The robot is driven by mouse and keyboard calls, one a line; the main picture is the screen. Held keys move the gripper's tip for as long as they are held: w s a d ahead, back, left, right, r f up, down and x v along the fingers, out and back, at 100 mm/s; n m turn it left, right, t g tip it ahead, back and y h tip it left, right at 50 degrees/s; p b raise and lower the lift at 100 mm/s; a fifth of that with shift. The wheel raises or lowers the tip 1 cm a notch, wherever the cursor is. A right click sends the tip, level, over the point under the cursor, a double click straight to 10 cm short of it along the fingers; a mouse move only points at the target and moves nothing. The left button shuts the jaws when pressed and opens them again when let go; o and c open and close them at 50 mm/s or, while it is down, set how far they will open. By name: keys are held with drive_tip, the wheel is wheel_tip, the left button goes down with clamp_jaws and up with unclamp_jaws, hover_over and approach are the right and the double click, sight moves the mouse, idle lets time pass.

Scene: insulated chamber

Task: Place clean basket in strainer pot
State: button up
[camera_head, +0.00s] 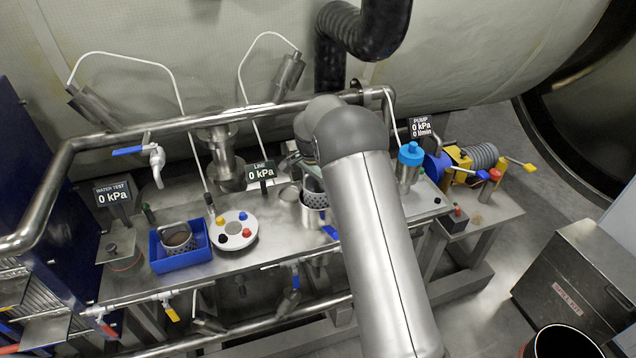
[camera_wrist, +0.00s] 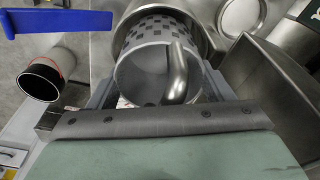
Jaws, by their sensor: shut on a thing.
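The clean basket (camera_wrist: 150,68) is a perforated metal cup with a bar handle (camera_wrist: 178,72). In the wrist view my gripper (camera_wrist: 170,98) is shut on the handle. The basket's far end lies within the rim of the strainer pot (camera_wrist: 207,40); how deep it sits I cannot tell. In the head view the perforated basket (camera_head: 312,184) shows above the steel strainer pot (camera_head: 316,216), and my arm hides most of the gripper. Another basket (camera_head: 177,238), with brownish contents, sits in a blue tray (camera_head: 163,263) to the left.
A white disc with coloured knobs (camera_head: 233,241) lies left of the pot. A blue-capped vessel (camera_head: 410,168) stands to the right. A blue valve lever (camera_wrist: 60,22) is close to the pot. A steel pipe rail (camera_head: 100,138) crosses behind. A dark open bin (camera_head: 563,343) stands lower right.

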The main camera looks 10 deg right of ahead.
drive_tip(key=shift+f, duration=0.15)
drive_tip(key=shift+f+b, duration=0.65)
drive_tip(key=o, duration=1)
drive_tip(key=shift+o, duration=0.2)
